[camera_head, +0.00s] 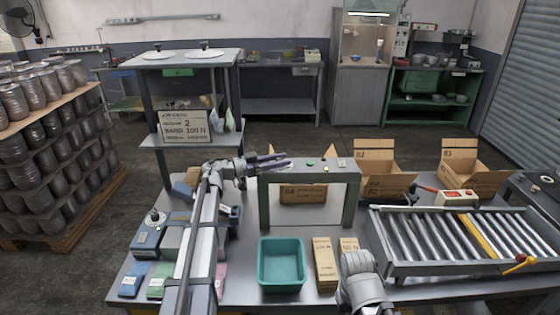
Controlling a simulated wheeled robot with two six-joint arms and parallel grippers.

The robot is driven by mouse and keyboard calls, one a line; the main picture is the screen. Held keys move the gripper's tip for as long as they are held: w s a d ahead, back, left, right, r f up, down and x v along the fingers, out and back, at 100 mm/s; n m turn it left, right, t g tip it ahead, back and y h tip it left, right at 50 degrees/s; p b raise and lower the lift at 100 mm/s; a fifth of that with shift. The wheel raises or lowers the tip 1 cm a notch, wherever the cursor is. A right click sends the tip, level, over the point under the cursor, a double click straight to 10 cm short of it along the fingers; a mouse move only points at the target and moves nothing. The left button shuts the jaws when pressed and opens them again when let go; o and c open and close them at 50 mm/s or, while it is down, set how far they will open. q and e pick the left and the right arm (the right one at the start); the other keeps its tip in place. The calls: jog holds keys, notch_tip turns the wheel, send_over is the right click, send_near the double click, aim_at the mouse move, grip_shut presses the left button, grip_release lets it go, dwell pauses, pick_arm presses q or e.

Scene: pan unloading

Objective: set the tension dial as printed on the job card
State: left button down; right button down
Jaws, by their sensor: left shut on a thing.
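The job card (185,126) stands on the shelf unit at the left. Its lines seem to read "2" and "BAND 100 N"; the smaller print is not legible. A grey arch (264,205) stands on the bench, with green and red buttons and a small light part on its top. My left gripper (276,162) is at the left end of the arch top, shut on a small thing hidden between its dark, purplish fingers. I cannot make out a tension dial or its setting. My right arm shows at the bottom; its gripper is not in view.
A blue box-like device (149,236) sits on the bench at the left. A teal bin (281,282) and narrow cartons (324,264) lie in front of the arch. Open cardboard boxes (386,180) stand behind. A roller conveyor (400,267) fills the right.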

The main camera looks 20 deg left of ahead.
pick_arm(q)
jog(key=shift+s+f, duration=0.1)
jog(key=shift+f, duration=0.05)
jog(key=c, duration=0.5)
grip_release()
jog(key=v, duration=0.7)
jog(key=shift+a, duration=0.35)
jog(key=shift+s, duration=0.15)
